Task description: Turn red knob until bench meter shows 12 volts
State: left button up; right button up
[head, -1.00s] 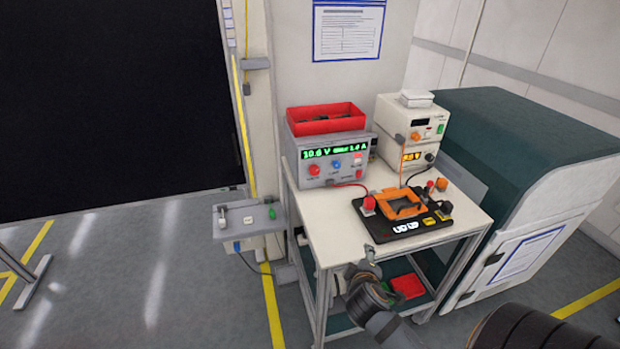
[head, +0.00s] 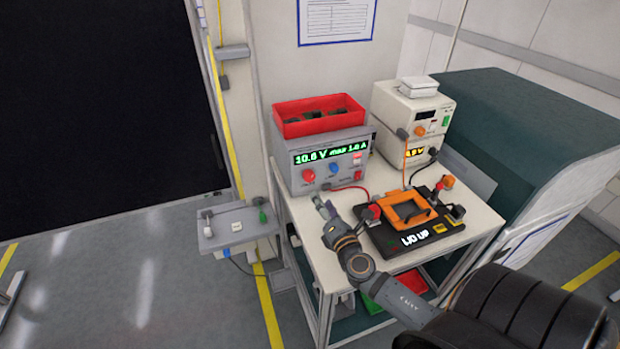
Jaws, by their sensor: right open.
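The bench supply (head: 330,160) is a grey box at the back left of the white trolley top. Its green display (head: 328,154) reads about 10.6 V, with a smaller current reading beside it. The red knob (head: 309,176) is on its front face at the left, beside a blue knob (head: 333,169). My right gripper (head: 321,202) is open and empty, just below and in front of the red knob, apart from it. My left gripper is not in view.
A red bin (head: 319,108) with dark parts sits on the supply. A black fixture with an orange frame (head: 425,217) lies right of my right arm. Cream instruments (head: 411,111) stand at the back right. A red cable (head: 352,188) runs from the supply's front to the fixture.

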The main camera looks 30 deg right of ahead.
aim_at(310, 179)
jog(key=p+x, duration=0.1)
jog(key=x, duration=0.4)
jog(key=shift+w+d+r, duration=0.15)
jog(key=shift+w+r, duration=0.05)
jog(key=shift+w, duration=0.1)
jog(key=shift+p+x, duration=0.35)
jog(key=shift+x, duration=1.6)
jog(key=shift+f, duration=0.2)
jog(key=shift+c, duration=1.1)
jog(key=c, duration=0.9)
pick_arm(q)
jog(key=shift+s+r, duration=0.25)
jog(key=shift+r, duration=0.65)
pick_arm(e)
jog(key=shift+c, duration=0.2)
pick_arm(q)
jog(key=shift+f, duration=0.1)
pick_arm(e)
jog(key=shift+m, duration=0.3)
